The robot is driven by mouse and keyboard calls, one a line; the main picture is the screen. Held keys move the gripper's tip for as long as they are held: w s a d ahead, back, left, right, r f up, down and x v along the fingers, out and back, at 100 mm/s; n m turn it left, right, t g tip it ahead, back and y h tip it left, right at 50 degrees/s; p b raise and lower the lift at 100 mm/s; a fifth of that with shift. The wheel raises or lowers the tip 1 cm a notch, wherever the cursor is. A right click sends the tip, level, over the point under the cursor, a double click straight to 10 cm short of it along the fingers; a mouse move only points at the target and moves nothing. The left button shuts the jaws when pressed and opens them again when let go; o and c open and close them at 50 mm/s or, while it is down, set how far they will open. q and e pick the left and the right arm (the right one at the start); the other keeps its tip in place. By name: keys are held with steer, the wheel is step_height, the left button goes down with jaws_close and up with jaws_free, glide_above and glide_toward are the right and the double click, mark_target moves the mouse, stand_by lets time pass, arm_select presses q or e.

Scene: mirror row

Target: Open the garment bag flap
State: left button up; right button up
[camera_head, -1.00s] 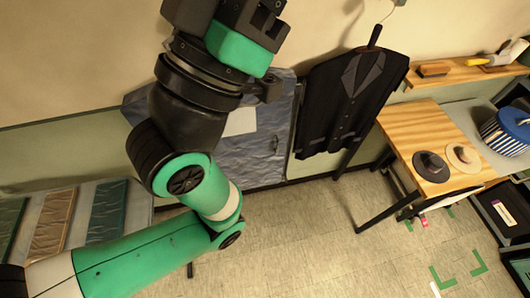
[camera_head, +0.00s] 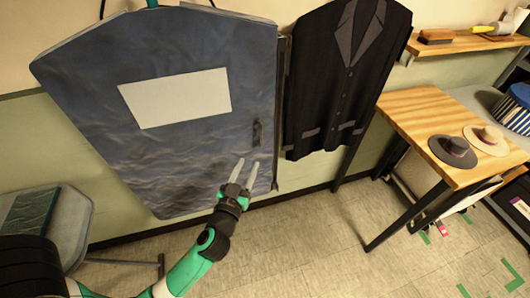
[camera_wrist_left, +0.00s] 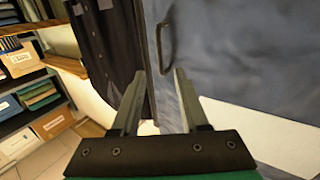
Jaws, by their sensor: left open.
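The garment bag flap (camera_head: 180,165) is a blue-grey panel with a blank white label (camera_head: 176,97), hanging on the wall in the head view. Its dark handle (camera_head: 257,132) is near its right edge. The flap looks closed, with a narrow dark gap along its right side. My left gripper (camera_head: 246,172) is open and empty, just below the handle, its fingers pointing up. In the left wrist view the handle (camera_wrist_left: 165,45) is ahead of and above the open fingers (camera_wrist_left: 157,90), apart from them. My right gripper is not in view.
A dark jacket (camera_head: 345,85) hangs right of the bag. A wooden table (camera_head: 425,115) with two hats (camera_head: 452,150) stands further right, below a shelf (camera_head: 465,44) with a brush. A grey bench (camera_head: 70,225) is at lower left. The floor (camera_head: 330,235) between is clear.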

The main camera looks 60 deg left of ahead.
mark_target(261, 138)
arm_select(q)
steer(key=p+x, duration=0.1)
steer(key=x, duration=1)
steer(key=shift+w+a+r, duration=0.15)
steer(key=shift+w+a, duration=0.1)
jaws_close()
stand_by(1.0)
